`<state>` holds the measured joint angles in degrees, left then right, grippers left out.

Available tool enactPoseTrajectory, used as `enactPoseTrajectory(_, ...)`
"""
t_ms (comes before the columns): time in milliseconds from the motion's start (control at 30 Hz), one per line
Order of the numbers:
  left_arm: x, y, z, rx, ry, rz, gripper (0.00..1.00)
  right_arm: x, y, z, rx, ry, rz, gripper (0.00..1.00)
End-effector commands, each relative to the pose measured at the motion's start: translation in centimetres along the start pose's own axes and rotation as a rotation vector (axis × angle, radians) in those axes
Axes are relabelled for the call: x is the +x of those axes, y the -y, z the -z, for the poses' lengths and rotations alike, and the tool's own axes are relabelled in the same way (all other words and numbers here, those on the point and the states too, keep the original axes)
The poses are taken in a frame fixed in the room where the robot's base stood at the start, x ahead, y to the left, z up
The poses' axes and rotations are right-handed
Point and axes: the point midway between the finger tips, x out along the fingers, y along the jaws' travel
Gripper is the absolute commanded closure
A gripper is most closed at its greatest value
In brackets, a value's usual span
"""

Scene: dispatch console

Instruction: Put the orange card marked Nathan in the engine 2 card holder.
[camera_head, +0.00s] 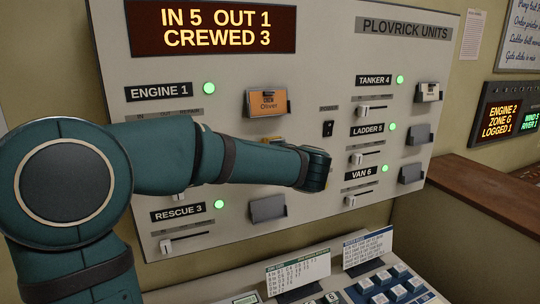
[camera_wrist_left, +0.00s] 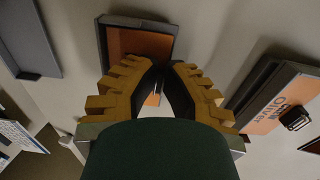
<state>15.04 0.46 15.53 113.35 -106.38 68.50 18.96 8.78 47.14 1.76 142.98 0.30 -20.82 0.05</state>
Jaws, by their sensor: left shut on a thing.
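My left gripper (camera_wrist_left: 165,70) is shut on an orange card (camera_wrist_left: 140,42) in the left wrist view. The card lies within the dark frame of the engine 2 card holder (camera_wrist_left: 106,38), and the fingertips are at that holder. I cannot see how deep the card sits, and its name is not readable. In the head view my left arm covers the engine 2 row, the holder and the fingers. Only a small orange-yellow patch shows above the forearm. My right gripper is not in view.
The engine 1 holder (camera_head: 288,103) above carries an orange card marked Oliver (camera_head: 268,103). The rescue 3 holder (camera_head: 268,209) below is empty. The tanker 4 holder (camera_head: 429,93) has a card; the ladder 5 (camera_head: 419,135) and van 6 (camera_head: 411,173) holders are empty. A keyed desk (camera_head: 395,290) lies below.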

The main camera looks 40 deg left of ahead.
Motion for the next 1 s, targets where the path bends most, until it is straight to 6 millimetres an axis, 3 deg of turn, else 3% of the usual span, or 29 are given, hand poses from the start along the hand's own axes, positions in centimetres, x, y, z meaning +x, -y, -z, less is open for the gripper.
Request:
enactPoseTrajectory(167,0.0,0.1,0.0,0.000,0.000,0.000,1.00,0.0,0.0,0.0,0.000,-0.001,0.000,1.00)
enactPoseTrajectory(267,0.0,0.1,0.0,0.000,0.000,0.000,0.65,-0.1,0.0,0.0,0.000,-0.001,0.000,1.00)
enactPoseTrajectory(300,0.0,0.1,0.0,0.000,0.000,0.000,0.59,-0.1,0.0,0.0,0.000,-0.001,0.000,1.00)
enactPoseTrajectory(667,-0.4,0.1,0.0,-0.001,-0.001,0.001,0.59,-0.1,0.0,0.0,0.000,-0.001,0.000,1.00)
enactPoseTrajectory(867,-3.2,0.2,0.1,-0.001,-0.004,0.002,0.59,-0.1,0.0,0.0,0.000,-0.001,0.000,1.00)
enactPoseTrajectory(1000,-6.2,0.2,0.1,-0.001,-0.005,0.002,0.59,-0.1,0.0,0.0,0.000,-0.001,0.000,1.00)
